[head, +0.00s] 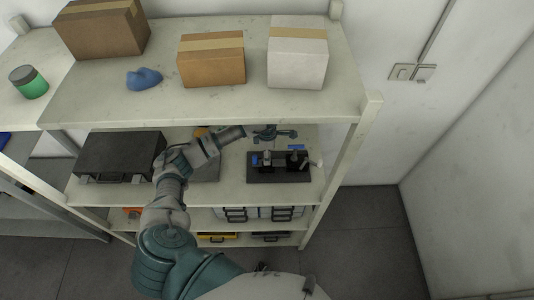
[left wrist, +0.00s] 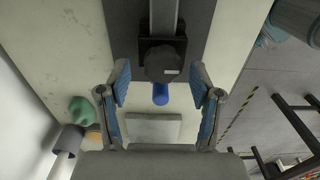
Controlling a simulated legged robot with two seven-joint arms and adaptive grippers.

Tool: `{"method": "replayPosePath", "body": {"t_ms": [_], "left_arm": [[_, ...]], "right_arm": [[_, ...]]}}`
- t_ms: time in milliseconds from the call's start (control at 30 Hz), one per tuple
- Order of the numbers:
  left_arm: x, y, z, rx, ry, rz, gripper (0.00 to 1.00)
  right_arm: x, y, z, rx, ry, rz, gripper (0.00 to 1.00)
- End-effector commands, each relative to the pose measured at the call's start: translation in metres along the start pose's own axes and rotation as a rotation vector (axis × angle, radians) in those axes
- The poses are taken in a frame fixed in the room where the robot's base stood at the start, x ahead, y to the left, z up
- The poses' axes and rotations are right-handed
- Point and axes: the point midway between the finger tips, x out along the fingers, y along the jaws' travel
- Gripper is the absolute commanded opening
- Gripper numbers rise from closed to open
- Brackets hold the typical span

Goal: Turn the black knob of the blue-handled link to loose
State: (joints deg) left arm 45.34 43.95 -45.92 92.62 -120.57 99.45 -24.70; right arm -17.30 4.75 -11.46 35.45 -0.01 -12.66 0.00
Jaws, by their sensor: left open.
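My left gripper (head: 273,134) reaches over the middle shelf, just above and behind a dark fixture (head: 280,178). In the left wrist view my left gripper (left wrist: 160,82) is open, its two blue-padded fingers spread wide with nothing held. The round black knob (left wrist: 163,63) lies between and slightly ahead of the fingers, apart from both. A short blue handle (left wrist: 160,95) sticks out below the knob. A grey bar (left wrist: 165,16) runs up from the knob's black block. In the head view small blue parts (head: 297,147) show on the fixture; the knob is too small to tell there. My right gripper is not in view.
The upper shelf (head: 220,105) overhangs the fixture and holds boxes and a blue lump. A black case (head: 121,155) stands left on the middle shelf. A shelf post (head: 340,170) rises right of the fixture. A pale flat plate (left wrist: 154,128) shows below the blue handle.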

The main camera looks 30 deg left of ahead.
Motion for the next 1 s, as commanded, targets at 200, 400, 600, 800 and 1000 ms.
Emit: {"method": "replayPosePath", "body": {"t_ms": [200,400,600,800,1000], "left_arm": [[0.0127,-0.0004,0.0003,0.001,0.000,0.001,0.65],[0.0133,0.0000,0.0003,0.001,0.000,0.001,0.65],[0.0132,0.0002,-0.0001,0.001,-0.001,0.000,0.20],[0.0130,0.0006,-0.0002,-0.002,0.000,0.001,0.05],[0.0129,0.0010,-0.0004,-0.039,0.000,0.002,0.05]], "right_arm": [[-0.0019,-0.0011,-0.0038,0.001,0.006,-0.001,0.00],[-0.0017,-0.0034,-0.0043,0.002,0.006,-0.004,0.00],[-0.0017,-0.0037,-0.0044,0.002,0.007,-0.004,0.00],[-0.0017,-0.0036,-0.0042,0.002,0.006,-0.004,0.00],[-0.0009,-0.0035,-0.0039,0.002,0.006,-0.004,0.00]]}}
